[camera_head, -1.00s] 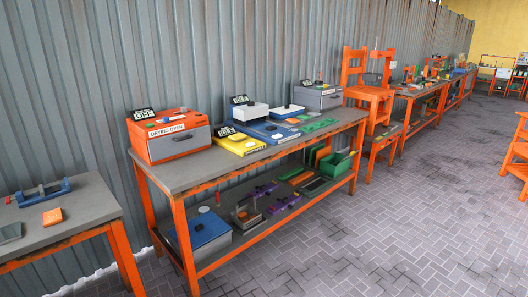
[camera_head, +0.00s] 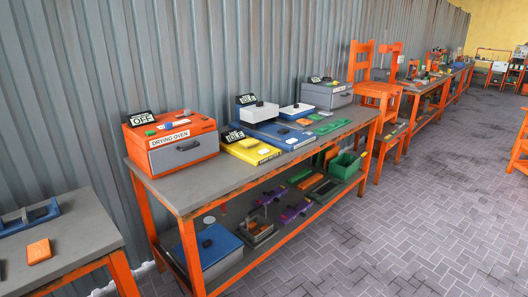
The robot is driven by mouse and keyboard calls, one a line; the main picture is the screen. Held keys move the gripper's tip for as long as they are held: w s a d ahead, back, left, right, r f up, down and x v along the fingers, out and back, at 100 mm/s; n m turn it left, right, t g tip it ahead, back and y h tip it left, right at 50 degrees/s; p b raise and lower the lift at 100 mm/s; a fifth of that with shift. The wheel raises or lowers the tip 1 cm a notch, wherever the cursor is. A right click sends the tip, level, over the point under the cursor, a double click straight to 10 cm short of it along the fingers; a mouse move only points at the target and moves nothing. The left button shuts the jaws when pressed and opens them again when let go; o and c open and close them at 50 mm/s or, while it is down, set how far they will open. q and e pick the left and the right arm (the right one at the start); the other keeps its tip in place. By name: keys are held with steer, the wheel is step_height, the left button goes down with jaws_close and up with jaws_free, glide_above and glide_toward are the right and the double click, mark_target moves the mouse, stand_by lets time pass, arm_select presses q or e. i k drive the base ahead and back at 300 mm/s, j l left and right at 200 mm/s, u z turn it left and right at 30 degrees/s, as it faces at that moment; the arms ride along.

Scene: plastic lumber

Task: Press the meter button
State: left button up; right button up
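No part labelled as a meter can be read with certainty. A yellow device (camera_head: 251,150) with a small label lies flat on the workbench (camera_head: 190,183), right of the orange drying oven (camera_head: 170,148). A dark display reading IDLE (camera_head: 232,133) stands at its back, and a pale block (camera_head: 264,152) and small dark parts show on its top. A blue device (camera_head: 278,138) with white parts on top is beside it, with another display (camera_head: 246,99) behind. Which small part is the meter button is too small to tell. Neither gripper is in view.
The oven's display (camera_head: 140,118) reads OFF. A grey box device (camera_head: 327,96) stands at the bench's far end. The lower shelf holds a blue box (camera_head: 208,250) and a green bin (camera_head: 345,165). Another bench (camera_head: 75,238) is at left. The paved floor (camera_head: 410,225) at right is clear.

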mark_target(263, 151)
steer(key=i+j+u, duration=0.1)
steer(key=i+u, duration=0.15)
steer(key=i, duration=2.05)
